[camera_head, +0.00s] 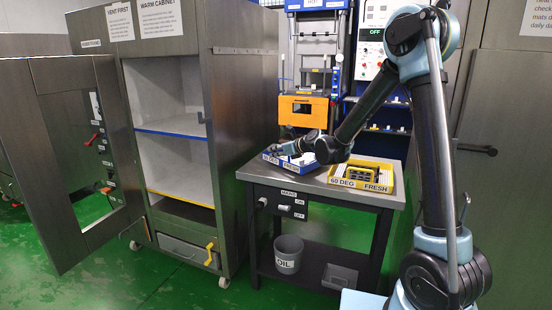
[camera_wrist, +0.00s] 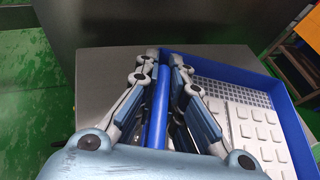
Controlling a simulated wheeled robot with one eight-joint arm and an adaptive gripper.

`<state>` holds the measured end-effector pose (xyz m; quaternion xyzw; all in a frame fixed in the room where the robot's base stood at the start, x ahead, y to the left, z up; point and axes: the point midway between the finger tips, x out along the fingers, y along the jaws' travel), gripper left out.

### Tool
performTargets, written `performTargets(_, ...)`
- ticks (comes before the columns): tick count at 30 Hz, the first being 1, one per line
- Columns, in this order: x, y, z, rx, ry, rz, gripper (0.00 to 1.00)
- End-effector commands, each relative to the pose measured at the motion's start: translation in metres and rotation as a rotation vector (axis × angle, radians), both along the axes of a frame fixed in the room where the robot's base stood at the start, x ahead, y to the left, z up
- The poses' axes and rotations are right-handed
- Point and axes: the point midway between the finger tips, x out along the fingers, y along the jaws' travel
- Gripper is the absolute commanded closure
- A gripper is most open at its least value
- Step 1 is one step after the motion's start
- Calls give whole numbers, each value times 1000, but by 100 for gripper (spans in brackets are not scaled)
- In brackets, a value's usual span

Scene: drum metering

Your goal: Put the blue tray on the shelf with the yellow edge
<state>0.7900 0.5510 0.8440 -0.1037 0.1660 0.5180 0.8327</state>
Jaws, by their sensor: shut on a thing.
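The blue tray (camera_head: 286,167) sits at the left end of the metal bench top, with a white label on its front wall. In the wrist view the blue tray (camera_wrist: 299,131) has a white interior with raised square pads and a grid strip. My gripper (camera_wrist: 158,88) is shut on the tray's near blue wall, one finger on each side. In the head view my gripper (camera_head: 298,149) is partly hidden by my wrist. The shelf with the yellow edge (camera_head: 181,198) is the lower shelf inside the open warm cabinet, and it looks empty.
A blue-edged shelf (camera_head: 170,134) lies above it. The cabinet door (camera_head: 78,150) stands open to the left. A yellow tray (camera_head: 362,185) labelled 60 DEG FRESH is on the bench (camera_head: 310,182). A grey bucket (camera_head: 288,254) stands below. The green floor before the cabinet is clear.

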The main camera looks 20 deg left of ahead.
Motion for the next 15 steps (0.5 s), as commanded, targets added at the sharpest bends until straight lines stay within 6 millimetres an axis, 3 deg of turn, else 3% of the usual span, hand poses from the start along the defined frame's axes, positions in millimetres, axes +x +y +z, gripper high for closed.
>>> performTargets(5,0,0,-18,-1,-1,-1,100)
performTargets(15,0,0,-21,0,-1,0,100)
